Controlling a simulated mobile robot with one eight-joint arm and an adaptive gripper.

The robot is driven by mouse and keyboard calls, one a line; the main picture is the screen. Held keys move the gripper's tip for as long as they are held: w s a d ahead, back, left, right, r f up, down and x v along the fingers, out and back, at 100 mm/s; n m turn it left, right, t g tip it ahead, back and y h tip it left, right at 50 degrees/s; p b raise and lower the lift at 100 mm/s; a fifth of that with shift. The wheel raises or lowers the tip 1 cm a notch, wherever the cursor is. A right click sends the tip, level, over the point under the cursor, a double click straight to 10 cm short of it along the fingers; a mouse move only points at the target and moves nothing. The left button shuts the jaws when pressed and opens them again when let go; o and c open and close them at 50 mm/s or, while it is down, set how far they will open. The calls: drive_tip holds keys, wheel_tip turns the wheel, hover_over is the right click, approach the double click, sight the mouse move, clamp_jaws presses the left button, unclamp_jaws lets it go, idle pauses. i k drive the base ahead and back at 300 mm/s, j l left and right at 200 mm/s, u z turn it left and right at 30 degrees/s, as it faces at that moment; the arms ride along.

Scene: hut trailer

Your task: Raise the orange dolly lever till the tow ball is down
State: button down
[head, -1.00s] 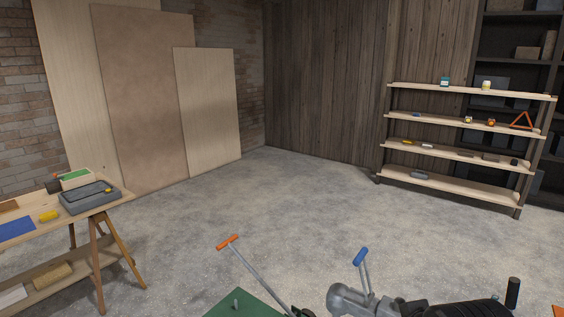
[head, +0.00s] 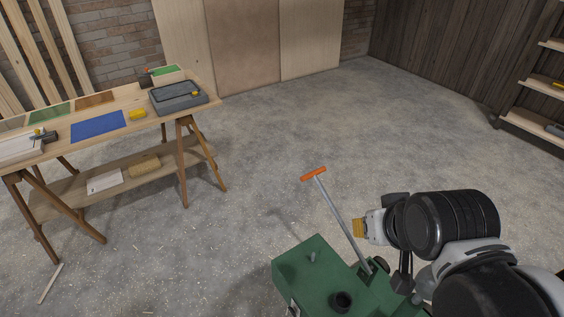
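The orange dolly lever (head: 314,174) is a grey rod with an orange T-handle. It stands tilted, rising up and to the left from the green dolly body (head: 300,270). A small grey upright peg (head: 312,257) stands on the dolly's top; I cannot tell whether it is the tow ball. My gripper (head: 359,227) is just right of the lever's rod in the picture, below the handle, with a ridged yellow-brown tip facing left. The handle looks free of it. Whether its fingers are open or shut does not show. My arm hides the dolly's right side.
A wooden trestle workbench (head: 140,125) stands at the left, with a grey case (head: 178,97) and a blue mat (head: 98,125) on it. Shelves (head: 535,125) stand at the right edge. The concrete floor between bench, back wall and dolly is clear.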

sight(314, 174)
drive_tip(key=i+j+z, duration=0.1)
drive_tip(key=j, duration=0.25)
drive_tip(key=i+j, duration=0.25)
drive_tip(key=j, duration=0.15)
drive_tip(key=i+j+z, duration=0.15)
drive_tip(key=j, duration=0.25)
drive_tip(key=i+j, duration=0.2)
drive_tip(key=j, duration=0.2)
drive_tip(key=i+j+z, duration=0.15)
drive_tip(key=j, duration=0.25)
drive_tip(key=i+l+z, duration=0.1)
drive_tip(key=i, duration=0.4)
